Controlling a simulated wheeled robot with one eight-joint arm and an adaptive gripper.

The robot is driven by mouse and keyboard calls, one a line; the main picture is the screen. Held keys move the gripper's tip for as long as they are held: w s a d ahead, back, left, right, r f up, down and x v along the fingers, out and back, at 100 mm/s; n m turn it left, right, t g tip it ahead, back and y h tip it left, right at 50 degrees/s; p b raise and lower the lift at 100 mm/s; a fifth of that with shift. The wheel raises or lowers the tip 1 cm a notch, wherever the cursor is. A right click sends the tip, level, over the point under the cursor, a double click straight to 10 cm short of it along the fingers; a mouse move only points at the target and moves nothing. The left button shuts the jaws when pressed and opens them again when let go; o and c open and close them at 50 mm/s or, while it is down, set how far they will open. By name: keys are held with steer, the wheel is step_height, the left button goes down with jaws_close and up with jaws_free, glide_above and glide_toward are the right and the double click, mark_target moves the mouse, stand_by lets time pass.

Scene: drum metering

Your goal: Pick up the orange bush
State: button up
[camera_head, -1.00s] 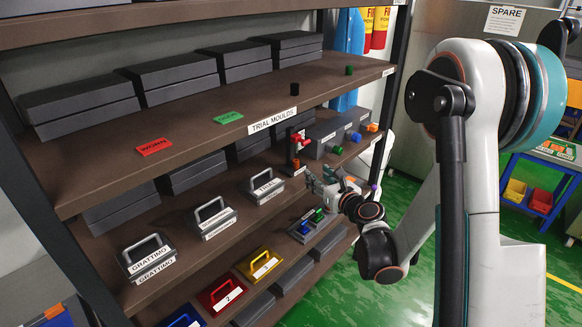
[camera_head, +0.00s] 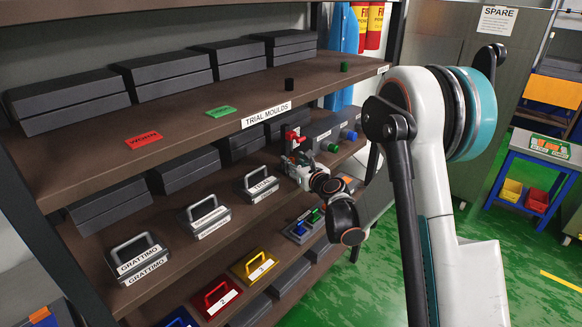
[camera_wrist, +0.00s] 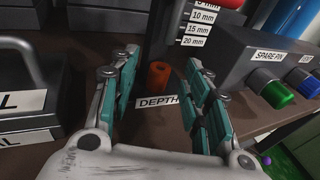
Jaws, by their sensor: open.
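The orange bush (camera_wrist: 159,75) stands upright on the shelf in the wrist view, behind the DEPTH label (camera_wrist: 158,102). It looks like a short orange cylinder with a dark hole in its top. My gripper (camera_wrist: 162,62) is open, with one teal-padded finger on each side of the bush in the picture. I see no contact between the fingers and the bush. In the head view my gripper (camera_head: 296,168) is at the middle shelf, below the red part of the depth stand (camera_head: 293,136). The bush is hidden there behind my gripper.
The stand with its millimetre scale (camera_wrist: 200,27) rises just behind the bush. A grey block with a green knob (camera_wrist: 276,95) and a blue knob (camera_wrist: 304,82) is at the right. A handled mould (camera_wrist: 30,100) is close at the left. The upper shelf (camera_head: 250,110) overhangs.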

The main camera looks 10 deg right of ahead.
steer(key=shift+w+a, duration=0.15)
steer(key=shift+w, duration=0.35)
jaws_close()
steer(key=shift+s+r, duration=0.1)
